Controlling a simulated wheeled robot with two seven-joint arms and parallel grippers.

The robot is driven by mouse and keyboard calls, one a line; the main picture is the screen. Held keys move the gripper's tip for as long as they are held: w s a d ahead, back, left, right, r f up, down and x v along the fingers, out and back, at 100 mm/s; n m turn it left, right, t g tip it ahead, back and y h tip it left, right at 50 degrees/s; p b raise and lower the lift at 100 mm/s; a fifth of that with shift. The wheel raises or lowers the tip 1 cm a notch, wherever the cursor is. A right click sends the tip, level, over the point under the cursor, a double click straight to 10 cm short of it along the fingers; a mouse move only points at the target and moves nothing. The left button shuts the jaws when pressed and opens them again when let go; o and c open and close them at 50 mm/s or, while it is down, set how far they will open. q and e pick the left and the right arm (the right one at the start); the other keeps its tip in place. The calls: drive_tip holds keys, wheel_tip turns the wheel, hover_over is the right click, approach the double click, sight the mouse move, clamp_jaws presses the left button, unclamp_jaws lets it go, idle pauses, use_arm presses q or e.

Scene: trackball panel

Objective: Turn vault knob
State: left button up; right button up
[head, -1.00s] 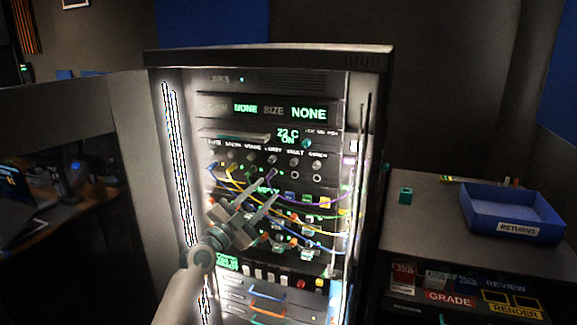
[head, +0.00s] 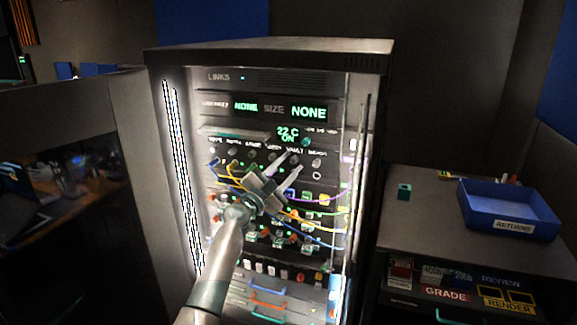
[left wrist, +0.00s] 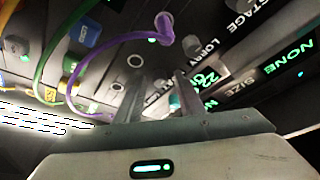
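The vault knob is in the row of small round knobs on the lit rack panel (head: 270,80), below the VAULT label (head: 294,150) in the head view. My left gripper (head: 290,163) is in front of that spot, its two fingers apart and pointing up at it. The fingertips cover the vault knob, so I cannot tell whether they touch it. In the left wrist view, a gap shows between the fingers (left wrist: 163,95), near the LOBBY label (left wrist: 203,48); no knob shows clearly between them. My right gripper is not in view.
A purple cable (left wrist: 90,112) and a green cable (left wrist: 50,55) hang close to my left fingers. Yellow and other cables cross the panel below the knobs. The garden knob (head: 316,162) is just right of the fingertips. A blue returns tray (head: 513,228) stands on the right counter.

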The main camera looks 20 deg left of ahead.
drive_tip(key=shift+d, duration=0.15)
use_arm(q)
drive_tip(key=shift+c, duration=0.9)
clamp_jaws()
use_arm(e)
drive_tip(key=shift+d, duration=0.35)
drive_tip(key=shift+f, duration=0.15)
